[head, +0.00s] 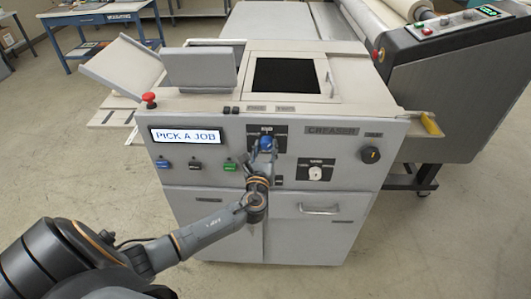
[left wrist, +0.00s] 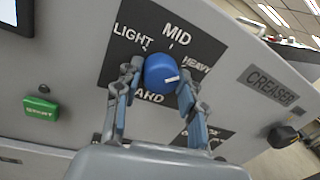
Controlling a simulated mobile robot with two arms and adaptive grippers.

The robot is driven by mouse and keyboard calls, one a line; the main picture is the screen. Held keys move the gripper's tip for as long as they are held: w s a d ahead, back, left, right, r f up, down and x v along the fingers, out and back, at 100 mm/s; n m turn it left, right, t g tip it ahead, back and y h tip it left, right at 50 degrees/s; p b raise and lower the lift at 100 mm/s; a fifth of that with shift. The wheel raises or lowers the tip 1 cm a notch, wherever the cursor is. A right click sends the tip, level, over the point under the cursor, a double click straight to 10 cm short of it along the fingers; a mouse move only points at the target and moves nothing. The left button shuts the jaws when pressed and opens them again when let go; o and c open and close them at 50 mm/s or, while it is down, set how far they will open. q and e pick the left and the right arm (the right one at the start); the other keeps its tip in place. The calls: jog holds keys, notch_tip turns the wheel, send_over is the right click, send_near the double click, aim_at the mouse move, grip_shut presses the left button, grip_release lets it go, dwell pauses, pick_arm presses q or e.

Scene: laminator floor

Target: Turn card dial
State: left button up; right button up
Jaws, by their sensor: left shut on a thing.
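The card dial is a blue round knob (head: 266,143) on the front panel of the grey creaser cabinet. In the left wrist view the blue knob (left wrist: 161,73) sits on a black plate (left wrist: 128,45) marked LIGHT, MID and HEAVY, with a partly hidden label ending in ARD below. The knob's white pointer mark points right and slightly down, below HEAVY. My left gripper (head: 262,155) is at the knob, its two fingers (left wrist: 158,80) on either side of it, shut on it. My right gripper is not in view.
The display (head: 186,136) reads PICK A JOB. Blue and green buttons (head: 230,166) are left of the dial. A white knob (head: 315,173) and a black knob (head: 370,154) are to the right. A red mushroom button (head: 150,100) stands on the cabinet's top left edge.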

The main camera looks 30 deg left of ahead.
pick_arm(q)
jog(key=n+b, duration=0.4)
jog(key=n+y+b, duration=0.1)
jog(key=n+b, duration=0.2)
jog(key=n, duration=0.1)
jog(key=n+b, duration=0.3)
jog(key=b, duration=0.1)
jog(key=shift+f+n+y+b, duration=0.3)
jog(key=shift+n+b, duration=0.05)
jog(key=shift+n, duration=0.05)
jog(key=n+b, duration=0.4)
jog(key=n, duration=0.2)
jog(key=shift+y, duration=0.3)
jog(key=n+b, duration=0.1)
jog(key=n, duration=0.1)
jog(key=shift+n+b, duration=0.3)
jog(key=shift+b, duration=0.1)
jog(key=shift+w+d+r+n+g+b, duration=0.1)
jog(key=shift+n+g+b, duration=0.35)
jog(key=shift+n, duration=0.85)
jog(key=shift+y, duration=0.3)
jog(key=o, duration=1.2)
